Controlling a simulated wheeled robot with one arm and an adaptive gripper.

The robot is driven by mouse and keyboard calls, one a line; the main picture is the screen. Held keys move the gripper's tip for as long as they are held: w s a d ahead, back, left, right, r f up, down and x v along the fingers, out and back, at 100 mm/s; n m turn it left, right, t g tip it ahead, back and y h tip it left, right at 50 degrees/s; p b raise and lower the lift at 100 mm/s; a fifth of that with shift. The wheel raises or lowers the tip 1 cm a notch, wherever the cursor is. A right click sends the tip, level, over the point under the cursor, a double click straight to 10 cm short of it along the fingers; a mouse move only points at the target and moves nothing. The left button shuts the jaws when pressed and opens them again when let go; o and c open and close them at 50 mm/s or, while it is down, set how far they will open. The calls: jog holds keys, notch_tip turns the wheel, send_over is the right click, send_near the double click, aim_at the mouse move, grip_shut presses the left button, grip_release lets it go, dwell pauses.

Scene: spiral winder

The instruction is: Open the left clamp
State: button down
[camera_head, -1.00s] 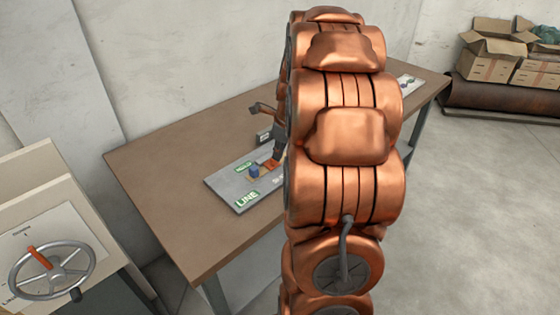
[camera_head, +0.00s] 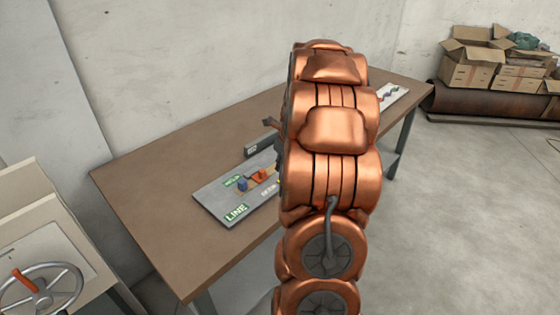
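The grey panel (camera_head: 215,201) lies on the brown table, with a green LINE label at its near end. A small blue part (camera_head: 242,184) and an orange part (camera_head: 261,174) stand on it. I cannot tell which part is the left clamp, or whether it is open; my copper arm hides the panel's right side.
The brown table (camera_head: 150,190) runs along the wall, its left part bare. A light plate (camera_head: 391,96) with small parts lies at its far end. A handwheel (camera_head: 40,290) on a cabinet stands lower left. Cardboard boxes (camera_head: 472,67) sit upper right. The floor at right is free.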

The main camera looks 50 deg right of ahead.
aim_at(260, 173)
jog(key=p+x, duration=0.1)
jog(key=x, duration=0.5)
jog(key=shift+f+p, duration=0.15)
jog(key=shift+p, duration=0.15)
jog(key=w+p, duration=0.1)
jog(key=w, duration=0.1)
jog(key=shift+w+f, duration=0.15)
jog(key=shift+w, duration=0.25)
jog(key=shift+w+d+p, duration=0.1)
jog(key=shift+w+p, duration=0.2)
jog(key=shift+w, duration=0.45)
jog(key=shift+w+r+g+p, duration=0.3)
jog(key=shift+r+g+p, duration=0.05)
jog(key=shift+g, duration=0.35)
